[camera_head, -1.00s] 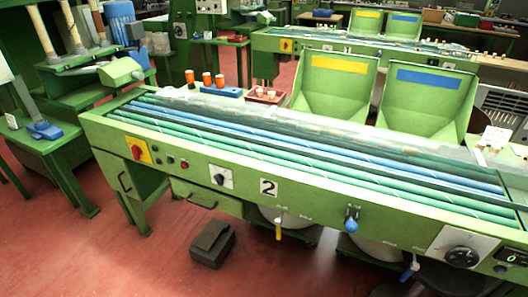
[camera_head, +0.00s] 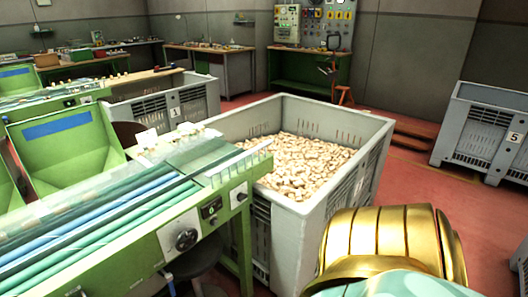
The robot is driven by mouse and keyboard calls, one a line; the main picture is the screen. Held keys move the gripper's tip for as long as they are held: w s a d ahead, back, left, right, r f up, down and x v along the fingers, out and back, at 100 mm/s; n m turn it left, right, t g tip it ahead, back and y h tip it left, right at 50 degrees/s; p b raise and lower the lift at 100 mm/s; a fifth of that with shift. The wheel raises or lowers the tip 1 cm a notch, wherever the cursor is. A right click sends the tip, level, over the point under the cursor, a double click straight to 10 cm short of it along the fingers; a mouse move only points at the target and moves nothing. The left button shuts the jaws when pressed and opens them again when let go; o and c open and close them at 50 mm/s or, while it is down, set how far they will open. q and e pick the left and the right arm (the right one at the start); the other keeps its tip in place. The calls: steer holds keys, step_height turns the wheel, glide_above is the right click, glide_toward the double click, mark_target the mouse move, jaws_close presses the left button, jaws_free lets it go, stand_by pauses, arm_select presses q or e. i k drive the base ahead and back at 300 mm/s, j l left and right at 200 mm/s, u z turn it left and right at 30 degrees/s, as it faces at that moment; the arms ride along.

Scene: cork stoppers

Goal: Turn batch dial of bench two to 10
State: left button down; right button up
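The green bench (camera_head: 235,237), the one marked 2 in the earlier frame, shows its right end at lower left. On its front panel is a large black dial (camera_head: 186,240) on a pale plate. Right of it is a small dark display (camera_head: 211,209); its digits are too small to read for certain. A smaller black knob (camera_head: 241,197) sits farther right on a white plate. A gold and pale green part of my own arm fills the lower right. Neither gripper shows, and nothing of mine touches the dial.
A large grey crate (camera_head: 335,213) full of corks stands close against the bench's right end. A blue-marked green hopper (camera_head: 66,151) rises behind the rollers. A dark stool (camera_head: 192,262) is below the dial. Crate 5 (camera_head: 475,134) stands at right, with red floor between.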

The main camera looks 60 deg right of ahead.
mark_target(240, 197)
steer(key=z, duration=1.8)
